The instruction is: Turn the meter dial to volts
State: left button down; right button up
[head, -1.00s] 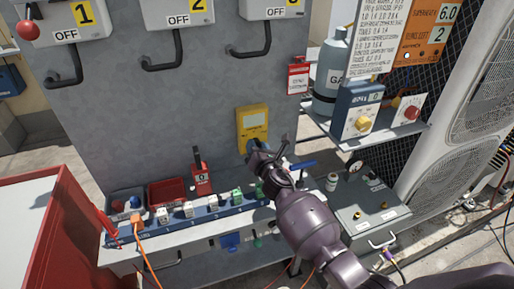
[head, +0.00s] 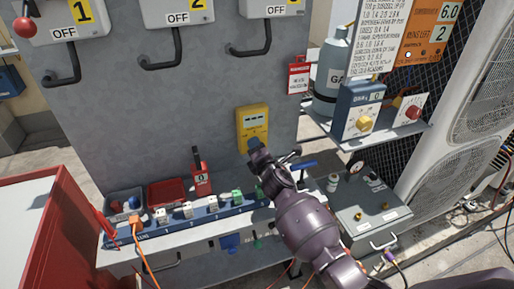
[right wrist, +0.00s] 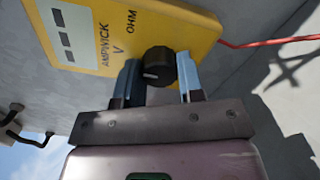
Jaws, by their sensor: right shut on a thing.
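The yellow meter (head: 253,122) is on the grey panel, above the bench. In the right wrist view the meter (right wrist: 190,22) shows close and tilted, with a display of dash marks and the labels AMPWICK, V and OHM. Its black dial (right wrist: 158,62) sits between the fingers of my right gripper (right wrist: 159,70). The right gripper (head: 256,149) is shut on the dial, a finger on each side. A pale pointer mark shows on the dial's near left; which label it lines up with I cannot tell. My left gripper is not in view.
A bench with a blue socket strip (head: 190,221) and red bin (head: 168,191) lies below the meter. Right of it are a blue lever (head: 303,165), a grey box (head: 372,216) and a shelf. A red wire (right wrist: 270,42) leaves the meter.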

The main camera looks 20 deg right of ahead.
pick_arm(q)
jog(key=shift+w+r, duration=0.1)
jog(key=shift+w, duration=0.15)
pick_arm(e)
jog(key=o, duration=0.9)
jog(key=shift+s, duration=0.1)
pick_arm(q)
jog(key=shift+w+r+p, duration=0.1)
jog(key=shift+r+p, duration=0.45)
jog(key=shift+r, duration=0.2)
pick_arm(e)
jog(key=s, duration=1)
jog(key=shift+s+d, duration=0.15)
jog(key=shift+s, duration=0.15)
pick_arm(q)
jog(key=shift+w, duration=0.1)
